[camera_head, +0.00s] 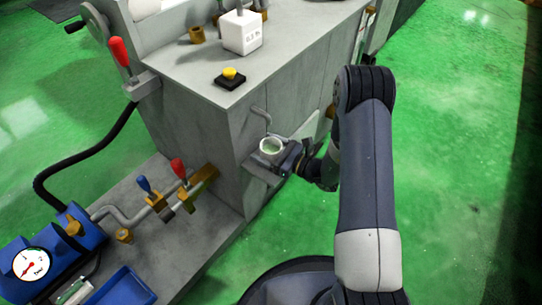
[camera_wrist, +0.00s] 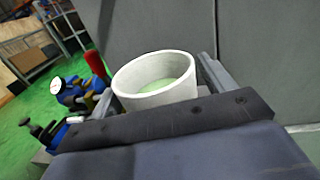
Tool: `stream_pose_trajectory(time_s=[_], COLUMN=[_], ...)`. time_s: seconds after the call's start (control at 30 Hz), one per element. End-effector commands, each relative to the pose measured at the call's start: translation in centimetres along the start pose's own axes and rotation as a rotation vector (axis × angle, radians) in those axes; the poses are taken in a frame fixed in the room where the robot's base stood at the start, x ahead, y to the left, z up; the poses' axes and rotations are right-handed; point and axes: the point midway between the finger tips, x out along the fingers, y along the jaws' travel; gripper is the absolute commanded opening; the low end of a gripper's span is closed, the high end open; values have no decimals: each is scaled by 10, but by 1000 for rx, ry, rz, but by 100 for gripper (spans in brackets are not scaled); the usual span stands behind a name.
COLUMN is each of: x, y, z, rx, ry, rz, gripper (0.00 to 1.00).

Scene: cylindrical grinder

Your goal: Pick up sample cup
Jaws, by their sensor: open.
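The sample cup (camera_head: 271,148) is a whitish round cup with an open top and a greenish inside. It stands upright on a small grey shelf (camera_head: 262,176) on the side of the grey machine. My gripper (camera_head: 272,158) reaches in from the right at the cup's height. In the wrist view the cup (camera_wrist: 156,82) sits between the two fingers of my gripper (camera_wrist: 155,88), one on each side. The fingers are open; contact with the cup cannot be told. The cup's lower part is hidden behind the gripper body.
The grey machine (camera_head: 230,150) rises beside and behind the cup. A black box with a yellow button (camera_head: 230,75) and a white block (camera_head: 241,32) stand on top. Valves with red (camera_head: 178,167) and blue handles are at lower left. Green floor (camera_head: 455,150) is clear at right.

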Motion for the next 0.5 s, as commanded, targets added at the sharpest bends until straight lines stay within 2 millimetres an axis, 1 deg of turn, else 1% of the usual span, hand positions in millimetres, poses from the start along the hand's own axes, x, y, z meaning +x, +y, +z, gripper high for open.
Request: stream_pose_trajectory(time_s=[0.07,0.27,0.5], x=[3,3,3], y=[0,0,0], z=[0,0,0], rx=[-1,0,0], ry=[-1,0,0], rz=[0,0,0], gripper=[78,78,59])
